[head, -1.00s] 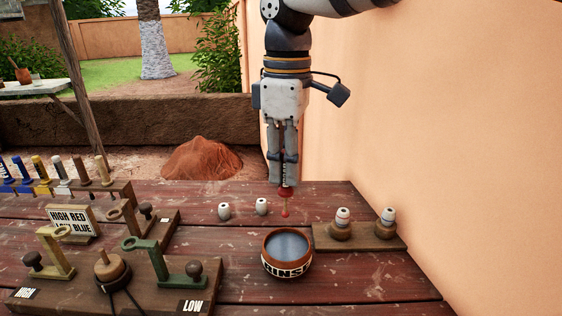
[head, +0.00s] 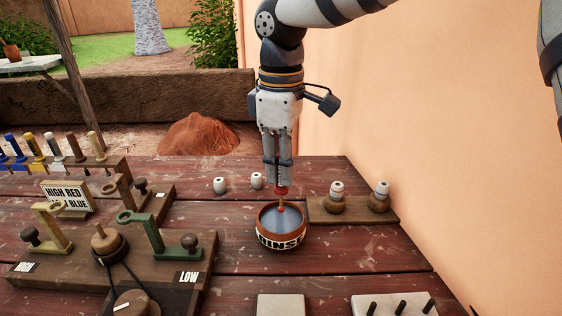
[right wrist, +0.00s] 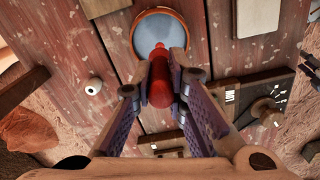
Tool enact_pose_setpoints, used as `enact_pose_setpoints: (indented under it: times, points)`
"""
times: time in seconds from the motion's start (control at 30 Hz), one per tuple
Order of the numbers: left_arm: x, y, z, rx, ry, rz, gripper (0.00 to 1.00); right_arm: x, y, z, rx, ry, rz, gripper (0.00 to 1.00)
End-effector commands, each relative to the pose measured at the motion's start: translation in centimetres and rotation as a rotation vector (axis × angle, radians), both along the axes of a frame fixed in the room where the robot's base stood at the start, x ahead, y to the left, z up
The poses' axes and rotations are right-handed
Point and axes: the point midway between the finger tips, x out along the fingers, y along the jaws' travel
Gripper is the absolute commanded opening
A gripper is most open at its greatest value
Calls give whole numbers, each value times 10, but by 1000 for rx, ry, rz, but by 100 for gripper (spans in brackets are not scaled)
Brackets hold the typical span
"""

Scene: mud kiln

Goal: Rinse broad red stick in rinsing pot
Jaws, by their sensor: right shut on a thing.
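My right gripper (head: 279,183) is shut on the broad red stick (head: 282,191), which points straight down over the rinsing pot. The stick's red tip shows inside the pot's rim; whether it touches the water I cannot tell. The rinsing pot (head: 281,240) is a round brown bowl with a white RINSE band, holding blue-grey water. In the right wrist view the red stick (right wrist: 160,85) sits between the two fingers, and the pot (right wrist: 184,18) is beyond them. My left gripper is not in view.
Two white beads (head: 219,186) lie behind the pot. A wooden board (head: 352,214) with two white-topped stoppers stands right of it. A stand with green arm (head: 155,245) and LOW label is at left. A stick rack (head: 75,165) is further left. Pale blocks (head: 281,307) lie in front.

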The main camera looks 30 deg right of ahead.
Motion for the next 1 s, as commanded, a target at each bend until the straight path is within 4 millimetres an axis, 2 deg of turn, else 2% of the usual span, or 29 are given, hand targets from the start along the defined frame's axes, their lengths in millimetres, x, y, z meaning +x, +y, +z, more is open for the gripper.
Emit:
enact_pose_setpoints:
  times: [0.4, 1.0]
  points:
    - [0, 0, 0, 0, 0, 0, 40, 0, 0, -1, -1, -1, 0, 0]
    - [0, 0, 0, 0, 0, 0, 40, 0, 0, -32, -1, 0, 0, 0]
